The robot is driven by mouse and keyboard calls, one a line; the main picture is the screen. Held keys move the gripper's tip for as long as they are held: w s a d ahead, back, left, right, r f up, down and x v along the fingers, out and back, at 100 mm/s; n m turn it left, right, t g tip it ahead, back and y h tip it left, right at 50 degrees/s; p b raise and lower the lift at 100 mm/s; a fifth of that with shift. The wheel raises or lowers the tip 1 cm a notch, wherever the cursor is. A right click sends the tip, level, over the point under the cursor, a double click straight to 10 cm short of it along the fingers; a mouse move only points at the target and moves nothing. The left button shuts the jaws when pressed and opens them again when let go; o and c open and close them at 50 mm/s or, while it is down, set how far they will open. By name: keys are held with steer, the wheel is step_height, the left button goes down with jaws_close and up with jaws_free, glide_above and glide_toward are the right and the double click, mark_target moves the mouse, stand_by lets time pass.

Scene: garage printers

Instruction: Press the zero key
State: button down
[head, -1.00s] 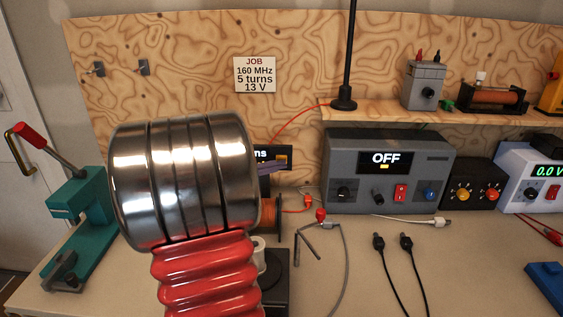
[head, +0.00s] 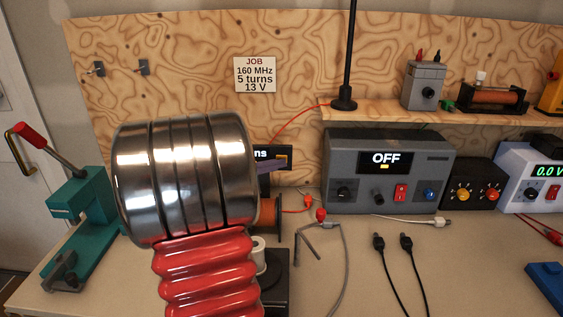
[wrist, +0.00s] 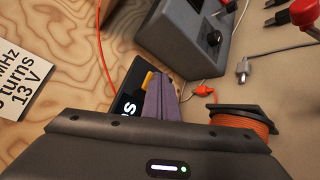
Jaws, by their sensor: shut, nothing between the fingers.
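A small black counter box (head: 260,153) with a display ending in "ns" stands against the plywood backboard, mostly hidden behind my arm in the head view. Its orange-yellow key (head: 284,156) is at the display's right; I take this for the zero key. The key also shows in the wrist view (wrist: 149,79), beside the fingertips. In the wrist view the fingers (wrist: 160,82) partly overlap the box's face. I cannot tell whether they touch the key.
An orange wire spool (wrist: 238,119) stands close to the gripper. A grey power supply (head: 388,170) reading OFF is to the right, with cables on the bench in front. A teal press (head: 85,220) is at left. A job note (head: 254,74) hangs above.

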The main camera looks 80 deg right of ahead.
stand_by(0.6)
steer(key=shift+s+a, duration=0.2)
steer(key=shift+a, duration=0.6)
steer(key=shift+s+a, duration=0.2)
steer(key=shift+a, duration=0.6)
steer(key=shift+s+a, duration=0.15)
steer(key=shift+a, duration=0.7)
steer(key=shift+s+a, duration=0.2)
steer(key=shift+a, duration=0.6)
